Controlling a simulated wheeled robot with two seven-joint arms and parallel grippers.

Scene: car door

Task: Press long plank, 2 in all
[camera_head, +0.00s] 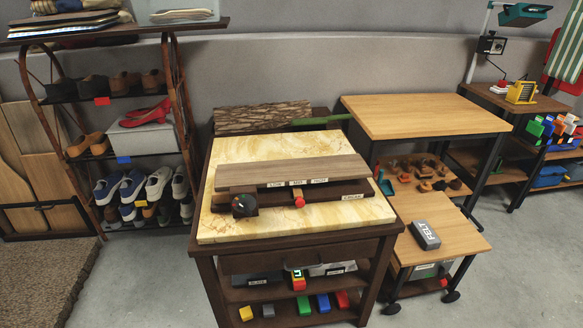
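A long grey-brown plank (290,174) lies across a dark wooden base (325,194) on a marble-topped workbench (300,226). Small white labels sit along the plank's front edge; they seem to read low, mid and high. A red knob (299,202) sticks out below the labels. A black dial (243,205) stands at the base's left end, and another small label (353,196) is at its right. I cannot tell how far the plank is pressed down. Neither of my grippers is in view, and nothing touches the plank.
A bark-covered board (262,116) lies behind the bench. A light wooden table (425,115) stands to the right, with a lower cart (445,232) holding a felt block (426,235). A shoe rack (125,150) stands left. Floor is clear between rack and bench.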

